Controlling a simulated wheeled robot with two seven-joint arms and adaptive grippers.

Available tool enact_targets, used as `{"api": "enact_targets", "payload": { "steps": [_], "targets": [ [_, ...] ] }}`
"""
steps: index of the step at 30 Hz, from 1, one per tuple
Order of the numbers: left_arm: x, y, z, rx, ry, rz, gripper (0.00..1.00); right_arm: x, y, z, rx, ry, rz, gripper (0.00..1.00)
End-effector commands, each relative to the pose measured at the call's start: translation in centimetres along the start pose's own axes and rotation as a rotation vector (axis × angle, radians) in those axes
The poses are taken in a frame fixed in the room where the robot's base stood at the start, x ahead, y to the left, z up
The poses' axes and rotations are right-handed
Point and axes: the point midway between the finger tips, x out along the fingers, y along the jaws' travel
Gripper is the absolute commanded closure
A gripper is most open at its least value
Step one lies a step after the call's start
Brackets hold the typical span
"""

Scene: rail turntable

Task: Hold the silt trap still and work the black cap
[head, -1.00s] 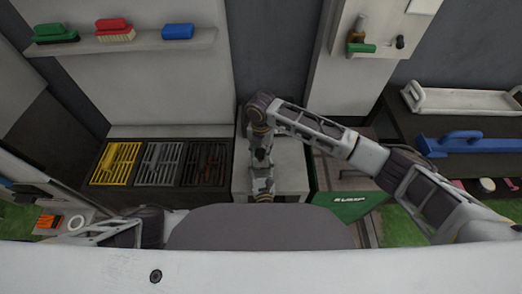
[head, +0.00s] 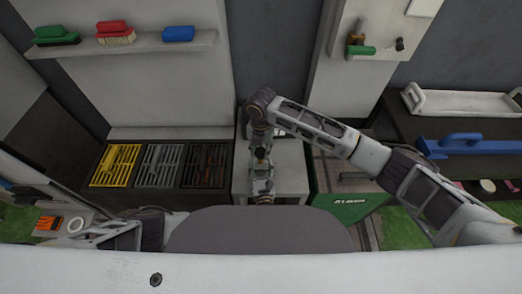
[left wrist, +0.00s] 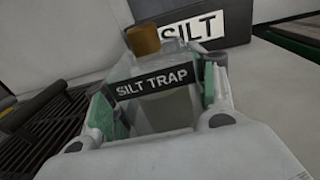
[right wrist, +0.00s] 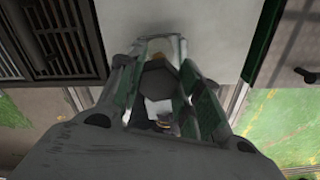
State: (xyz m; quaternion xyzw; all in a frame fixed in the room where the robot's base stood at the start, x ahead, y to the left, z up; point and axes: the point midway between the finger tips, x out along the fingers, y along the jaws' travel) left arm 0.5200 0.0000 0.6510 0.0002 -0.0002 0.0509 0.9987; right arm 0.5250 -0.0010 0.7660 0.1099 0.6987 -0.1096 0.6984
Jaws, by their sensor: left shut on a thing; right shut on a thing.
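The silt trap (left wrist: 165,105) is a clear box with a black label reading SILT TRAP. In the left wrist view it sits between the green pads of my left gripper (left wrist: 160,100), which is shut on it. An orange-brown cylinder (left wrist: 143,40) shows just beyond its top. In the right wrist view the black cap (right wrist: 158,80) is a dark six-sided piece. My right gripper (right wrist: 160,100) is shut on it, one finger on each side.
A dark box labelled SILT (left wrist: 195,35) stands behind the trap. Yellow (head: 116,166), grey (head: 161,166) and dark (head: 206,166) grates lie left of the bench. Brushes (head: 116,33) sit on a back shelf.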

Motion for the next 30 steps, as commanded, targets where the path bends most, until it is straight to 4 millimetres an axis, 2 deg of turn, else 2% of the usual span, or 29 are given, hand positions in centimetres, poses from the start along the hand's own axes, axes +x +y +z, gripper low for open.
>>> {"api": "enact_targets", "payload": {
  "steps": [30],
  "targets": [
    [0.0,0.0,0.0,0.0,0.0,0.0,0.86,-3.3,0.0,0.0,0.0,-0.001,0.0,0.94]
  ]
}}
